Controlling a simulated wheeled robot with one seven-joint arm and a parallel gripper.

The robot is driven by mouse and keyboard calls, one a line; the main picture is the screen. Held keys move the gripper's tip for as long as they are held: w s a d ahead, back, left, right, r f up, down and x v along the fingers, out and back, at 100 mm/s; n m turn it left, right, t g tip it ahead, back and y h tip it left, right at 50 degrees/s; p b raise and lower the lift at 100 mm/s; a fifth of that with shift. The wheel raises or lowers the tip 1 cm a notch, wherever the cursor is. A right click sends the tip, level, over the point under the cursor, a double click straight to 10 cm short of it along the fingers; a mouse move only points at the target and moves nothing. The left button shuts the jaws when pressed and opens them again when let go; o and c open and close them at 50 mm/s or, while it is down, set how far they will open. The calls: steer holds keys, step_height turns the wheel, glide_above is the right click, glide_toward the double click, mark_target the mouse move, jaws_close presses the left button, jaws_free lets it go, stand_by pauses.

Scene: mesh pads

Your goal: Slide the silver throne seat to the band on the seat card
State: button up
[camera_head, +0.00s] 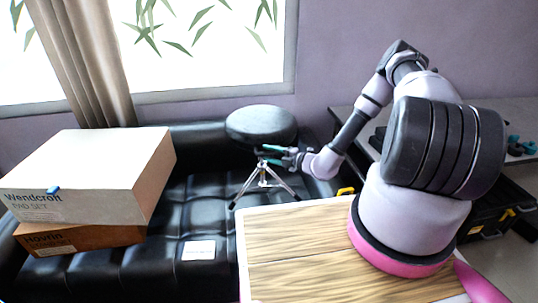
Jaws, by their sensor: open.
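The throne (261,124) has a round black seat on a silver post and tripod legs. It stands upright on the black sofa, near the middle of the head view. My gripper (267,154) comes in from the right, just under the seat, with its teal fingers open at the height of the post. The fingers appear to lie on either side of the post; I cannot tell whether they touch it. A small white card (198,250), likely the seat card, lies on the sofa in front and to the left. Its print is too small to read.
A large white box (90,170) marked Wendcroft sits on a brown box (80,240) at the left of the sofa (190,200). A wooden table (300,240) is at the front right, below my arm. A bench with cases (490,215) stands at the far right.

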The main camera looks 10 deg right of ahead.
steer(key=shift+w+a, duration=0.1)
steer(key=shift+a, duration=0.05)
jaws_close()
stand_by(1.4)
